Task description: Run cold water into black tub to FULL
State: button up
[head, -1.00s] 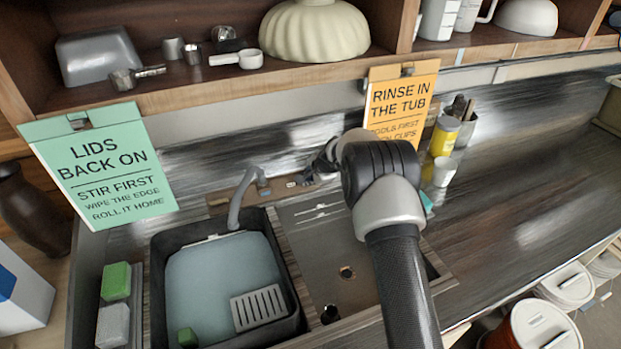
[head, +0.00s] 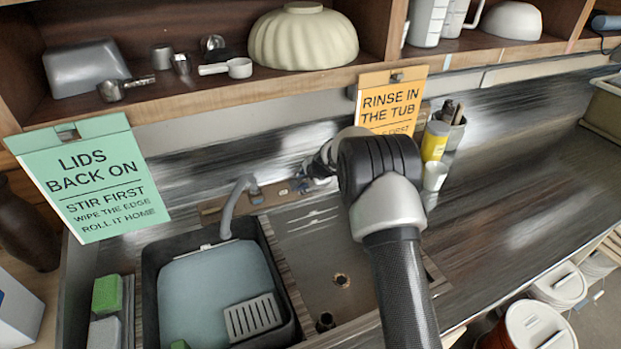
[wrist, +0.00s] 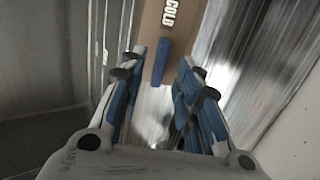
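The black tub (head: 150,270) stands in the sink area at left in the head view, with pale blue-grey water (head: 212,285) below its rim. I cannot read a FULL mark. A grey curved spout (head: 232,205) reaches over its back edge; I cannot make out a stream. In the wrist view, a blue tap lever (wrist: 161,58) sits just below a COLD label (wrist: 171,16). My gripper (wrist: 163,75) is open, its fingers on either side of the lever, with gaps visible. In the head view my arm mostly hides the gripper.
A slatted grey piece (head: 254,316) shows at the tub's front right. Green and grey sponges (head: 107,294) lie left of it. A yellow jar (head: 435,141) and white cup (head: 434,176) stand right of my arm.

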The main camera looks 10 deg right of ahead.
jog(key=v, duration=0.9)
jog(key=shift+r, duration=0.1)
jog(key=s+a+r+n+g, duration=0.15)
jog(key=s+r+n, duration=0.25)
jog(key=s+r, duration=0.55)
jog(key=s+a+r+n, duration=0.35)
jog(key=s+r, duration=0.35)
jog(key=s, duration=0.5)
jog(key=s+d+f+n+h+b, duration=0.1)
jog(key=s+n, duration=0.7)
jog(key=s, duration=1.7)
jog(key=shift+s+d+g+h, duration=0.45)
jog(key=shift+d+h, duration=0.15)
jog(key=shift+d, duration=0.4)
